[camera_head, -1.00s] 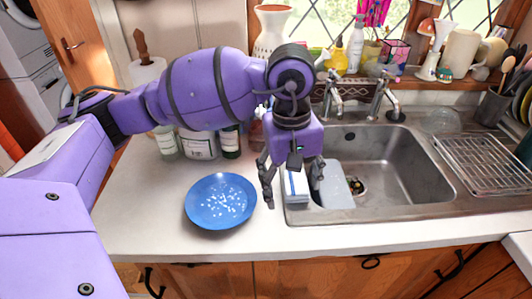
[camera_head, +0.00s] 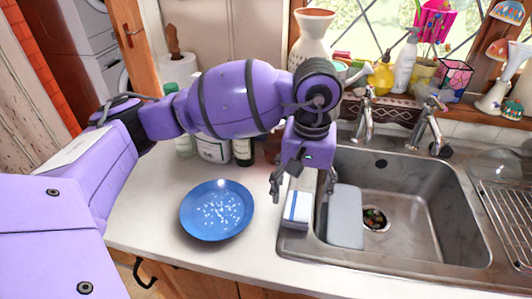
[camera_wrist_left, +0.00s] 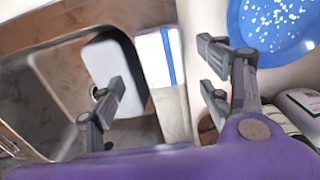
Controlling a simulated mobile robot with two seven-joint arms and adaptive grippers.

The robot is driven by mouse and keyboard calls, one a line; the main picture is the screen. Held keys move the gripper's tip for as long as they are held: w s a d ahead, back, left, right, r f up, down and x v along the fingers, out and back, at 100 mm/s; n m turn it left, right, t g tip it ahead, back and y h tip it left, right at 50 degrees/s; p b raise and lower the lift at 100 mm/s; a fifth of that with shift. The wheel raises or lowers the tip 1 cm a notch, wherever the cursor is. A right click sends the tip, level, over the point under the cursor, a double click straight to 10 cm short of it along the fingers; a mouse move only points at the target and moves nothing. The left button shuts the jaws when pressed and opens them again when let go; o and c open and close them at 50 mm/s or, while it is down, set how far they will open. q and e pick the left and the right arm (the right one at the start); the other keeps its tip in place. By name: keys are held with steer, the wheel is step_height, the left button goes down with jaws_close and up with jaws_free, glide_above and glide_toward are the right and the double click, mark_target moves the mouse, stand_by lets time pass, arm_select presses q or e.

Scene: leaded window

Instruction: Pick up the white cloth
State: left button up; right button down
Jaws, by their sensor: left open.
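The white cloth (camera_head: 297,211), folded and marked with a blue stripe, lies on the left rim of the sink. It also shows in the left wrist view (camera_wrist_left: 154,58), between the two fingers as seen from there. My left gripper (camera_head: 303,188) is open and points down over the cloth, with one finger to each side of it in the head view. Its spread fingers also show in the left wrist view (camera_wrist_left: 164,78), with nothing held between them. I cannot tell how high they are above the cloth. My right gripper is out of view.
A blue plate with white specks (camera_head: 217,212) sits on the counter left of the cloth. A grey board (camera_head: 346,216) leans at the left side of the sink basin (camera_head: 420,225). Taps (camera_head: 428,125) stand behind it. Bottles (camera_head: 243,152) stand behind the plate.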

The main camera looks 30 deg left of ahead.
mark_target(299, 206)
arm_select(q)
step_height(299, 206, down, 6)
steer(key=shift+a+f+p, duration=0.1)
steer(key=shift+f+p, duration=0.1)
steer(key=shift+p, duration=0.35)
steer(key=shift+c, duration=0.3)
steer(key=c, duration=1.1)
